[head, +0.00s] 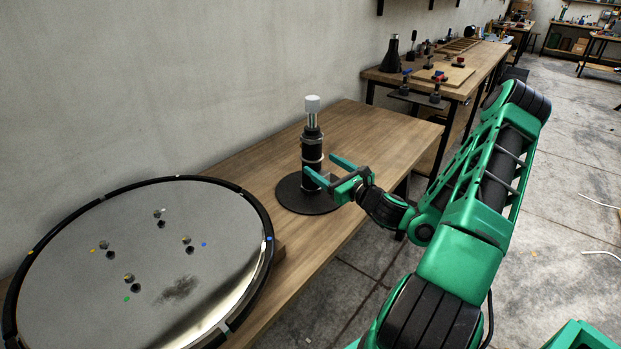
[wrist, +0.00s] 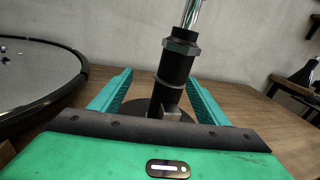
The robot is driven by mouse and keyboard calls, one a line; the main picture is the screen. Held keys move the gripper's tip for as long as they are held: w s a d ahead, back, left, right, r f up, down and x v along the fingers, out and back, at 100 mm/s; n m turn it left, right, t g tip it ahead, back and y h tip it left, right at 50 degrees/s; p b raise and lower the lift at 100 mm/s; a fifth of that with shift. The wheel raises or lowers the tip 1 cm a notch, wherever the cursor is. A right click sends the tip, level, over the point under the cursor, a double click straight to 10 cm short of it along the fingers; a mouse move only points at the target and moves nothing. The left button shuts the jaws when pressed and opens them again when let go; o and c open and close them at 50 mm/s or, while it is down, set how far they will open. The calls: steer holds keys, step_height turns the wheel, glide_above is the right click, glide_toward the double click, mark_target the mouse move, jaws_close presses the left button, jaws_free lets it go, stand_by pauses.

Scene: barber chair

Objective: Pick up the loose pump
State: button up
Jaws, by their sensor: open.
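The pump (head: 312,150) stands upright on the wooden table in the head view. It has a black body, a chrome rod, a light grey cap on top and a round black base (head: 293,197). My green gripper (head: 322,172) is open at the pump's body, with one finger on each side of it. In the wrist view the pump (wrist: 176,68) rises between the two open fingers (wrist: 155,95). Whether either finger touches it I cannot tell. The lower part of the pump is partly hidden by the gripper.
A large round grey plate (head: 90,215) with a black rim and small coloured marks lies on the left of the wooden table (head: 250,165). A second bench (head: 470,80) with tools stands behind. A wall runs along the left. Open floor lies to the right.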

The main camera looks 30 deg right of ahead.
mark_target(317, 154)
steer(key=w, duration=0.1)
steer(key=w+d+m+h, duration=0.1)
steer(key=w, duration=0.1)
steer(key=w+d+m, duration=0.1)
steer(key=w, duration=0.1)
steer(key=shift+w+d, duration=0.1)
steer(key=shift+w, duration=0.15)
steer(key=shift+w+f, duration=0.15)
steer(key=shift+w, duration=1.15)
steer(key=shift+w+f, duration=0.1)
steer(key=shift+w, duration=1.15)
jaws_close()
steer(key=shift+w+r, duration=0.1)
steer(key=shift+r, duration=0.1)
